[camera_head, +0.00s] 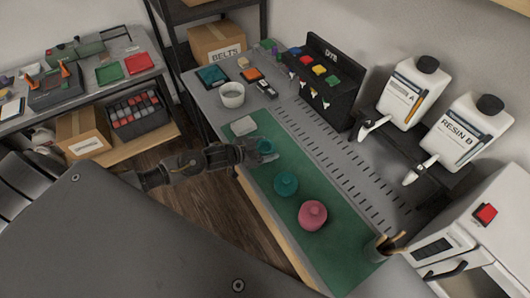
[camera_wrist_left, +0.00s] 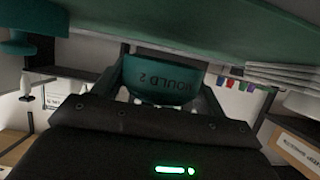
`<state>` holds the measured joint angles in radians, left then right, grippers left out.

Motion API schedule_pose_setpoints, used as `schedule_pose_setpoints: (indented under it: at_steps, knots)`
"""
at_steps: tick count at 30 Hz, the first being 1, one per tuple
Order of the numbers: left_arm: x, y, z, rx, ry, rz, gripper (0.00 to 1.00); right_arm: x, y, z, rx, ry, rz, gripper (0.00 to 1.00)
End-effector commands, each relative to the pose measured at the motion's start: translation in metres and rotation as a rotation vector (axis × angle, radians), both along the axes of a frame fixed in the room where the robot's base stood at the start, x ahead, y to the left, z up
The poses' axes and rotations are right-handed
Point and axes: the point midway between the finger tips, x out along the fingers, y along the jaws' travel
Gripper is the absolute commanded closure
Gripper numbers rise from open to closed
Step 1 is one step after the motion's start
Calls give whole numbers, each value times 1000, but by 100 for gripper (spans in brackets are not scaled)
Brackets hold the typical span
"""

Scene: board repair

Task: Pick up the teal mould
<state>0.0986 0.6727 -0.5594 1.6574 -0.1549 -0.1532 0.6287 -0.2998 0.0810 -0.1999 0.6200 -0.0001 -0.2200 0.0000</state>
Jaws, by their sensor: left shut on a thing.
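My left gripper (camera_head: 262,149) is at the far part of the green mat (camera_head: 338,262). In the left wrist view its fingers (camera_wrist_left: 160,95) are shut on a blue-green mould (camera_wrist_left: 165,82) with MOULD 2 lettered on its side. In the head view, only a small pale bluish part of this mould (camera_head: 267,146) shows at the fingertips. I cannot tell whether it touches the mat. Another teal mould (camera_head: 286,183), with a knob on top, stands on the mat, nearer the front than the gripper and apart from it. My right gripper is not in view.
A pale stack (camera_head: 243,126) and a white cup (camera_head: 232,95) lie behind the gripper. A black rack (camera_head: 325,85) and resin bottles (camera_head: 403,95) line the wall side.

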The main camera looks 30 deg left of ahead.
Motion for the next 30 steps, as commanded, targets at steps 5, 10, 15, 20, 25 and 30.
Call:
schedule_pose_setpoints:
  at_steps: [5, 10, 15, 20, 25, 30]
  knots:
    - [-24, 23, 42, 4, -3, -3, 54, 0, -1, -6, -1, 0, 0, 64]
    - [-55, 51, 70, 6, 4, -3, 54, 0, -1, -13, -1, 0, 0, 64]
    - [-81, 77, 88, 3, 4, -3, 54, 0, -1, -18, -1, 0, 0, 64]
    - [-94, 90, 98, 1, 3, -1, 54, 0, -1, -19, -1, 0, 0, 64]
    - [-100, 96, 103, 1, 1, 0, 54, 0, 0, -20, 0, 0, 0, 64]
    - [-101, 97, 105, -1, -2, 0, 54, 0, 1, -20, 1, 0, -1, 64]
